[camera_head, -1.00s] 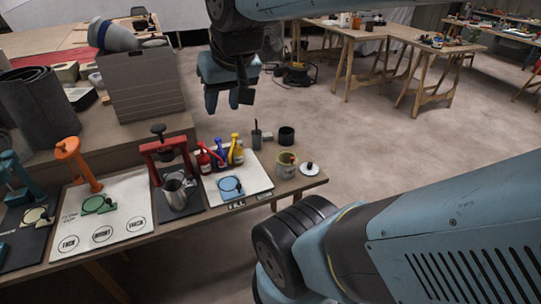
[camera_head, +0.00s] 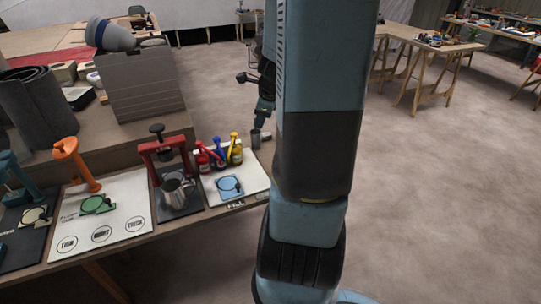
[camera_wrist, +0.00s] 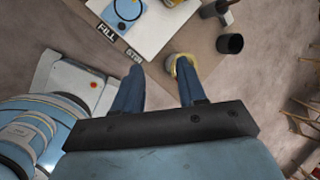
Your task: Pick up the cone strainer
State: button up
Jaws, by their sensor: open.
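I cannot make out for certain which thing is the cone strainer. In the wrist view a yellow-rimmed round vessel (camera_wrist: 171,66) stands near the table edge, partly hidden by the right finger of my gripper (camera_wrist: 160,78). The fingers are apart with nothing between them, above the table edge. I cannot tell whether the right finger touches the vessel. In the head view my arm hides that vessel and part of my gripper (camera_head: 262,112).
A dark cup (camera_wrist: 230,43) stands right of the vessel in the wrist view. Open floor (camera_head: 430,190) lies to the right.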

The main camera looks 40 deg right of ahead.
jog(key=s+d+f+m, duration=0.2)
jog(key=d+f+m, duration=0.4)
jog(key=m, duration=0.1)
jog(key=s+d+f+m, duration=0.3)
jog(key=d+f+m, duration=0.3)
jog(key=d, duration=0.1)
jog(key=x, duration=0.9)
jog(key=shift+s+g+h, duration=0.15)
jog(key=shift+g+h, duration=0.25)
jog(key=shift+s+d+x, duration=0.1)
jog(key=shift+d+x, duration=0.05)
jog(key=shift+x, duration=0.75)
jog(key=shift+s+d+x, duration=0.1)
jog(key=shift+x, duration=0.75)
jog(key=shift+s+d+x, duration=0.1)
jog(key=shift+d+x, duration=0.05)
jog(key=shift+x, duration=0.75)
grip_shut()
